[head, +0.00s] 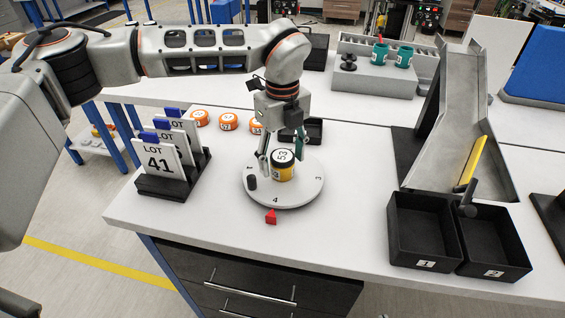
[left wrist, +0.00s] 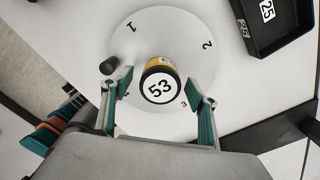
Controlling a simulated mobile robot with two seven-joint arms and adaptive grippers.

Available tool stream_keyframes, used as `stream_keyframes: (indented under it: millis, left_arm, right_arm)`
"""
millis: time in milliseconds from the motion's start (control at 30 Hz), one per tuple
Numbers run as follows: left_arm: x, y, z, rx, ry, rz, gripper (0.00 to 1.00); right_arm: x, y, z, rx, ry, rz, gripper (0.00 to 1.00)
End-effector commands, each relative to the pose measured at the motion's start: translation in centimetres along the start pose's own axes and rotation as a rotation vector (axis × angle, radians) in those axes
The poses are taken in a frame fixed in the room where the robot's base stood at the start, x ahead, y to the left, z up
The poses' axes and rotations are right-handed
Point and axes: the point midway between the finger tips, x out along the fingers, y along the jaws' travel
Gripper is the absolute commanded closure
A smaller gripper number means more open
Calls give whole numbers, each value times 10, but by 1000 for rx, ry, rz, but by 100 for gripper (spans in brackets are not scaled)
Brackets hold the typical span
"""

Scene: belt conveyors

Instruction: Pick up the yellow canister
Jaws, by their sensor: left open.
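The yellow canister (head: 282,172) stands upright on the round white turntable (head: 305,192). Its lid is white with a black rim and the number 53. In the left wrist view the canister (left wrist: 160,80) shows its lid between and slightly beyond the fingertips. My left gripper (head: 270,156) points down at the canister from above. In the left wrist view the gripper (left wrist: 160,90) is open, with a finger on each side and a gap to the canister. My right gripper is in neither view.
A small black knob (head: 252,183) stands on the turntable's left. A red pointer (head: 271,217) lies in front. A lot-card rack (head: 170,186) is at left, orange discs (head: 228,122) behind. Black bins (head: 425,232) and a metal chute (head: 440,150) are at right. Bare table lies between turntable and bins.

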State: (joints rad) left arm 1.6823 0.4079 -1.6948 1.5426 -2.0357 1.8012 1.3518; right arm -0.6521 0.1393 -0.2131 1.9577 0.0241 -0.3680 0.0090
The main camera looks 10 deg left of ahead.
Motion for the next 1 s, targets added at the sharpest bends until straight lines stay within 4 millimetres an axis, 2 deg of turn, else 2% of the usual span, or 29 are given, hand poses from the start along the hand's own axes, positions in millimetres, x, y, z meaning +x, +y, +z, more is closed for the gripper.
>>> stream_keyframes:
  millis: [133,400,467,567,600,667,700,1000]
  left_arm:
    - [15,0,-1,0,2,1,41]
    - [18,0,-1,1,0,0,41]
    - [18,0,-1,1,0,0,54]
    - [18,0,-1,1,1,0,80]
    - [18,0,-1,1,1,0,85]
    - [18,0,-1,1,1,0,85]
    - [18,0,-1,1,0,-1,89]
    - [14,0,0,1,0,-1,89]
  right_arm:
    - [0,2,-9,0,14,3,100]
    - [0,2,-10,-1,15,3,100]
    - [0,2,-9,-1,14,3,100]
    - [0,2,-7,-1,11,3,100]
    - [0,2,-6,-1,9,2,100]
    - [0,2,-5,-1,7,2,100]
    - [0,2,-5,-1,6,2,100]
    - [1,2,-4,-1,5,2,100]
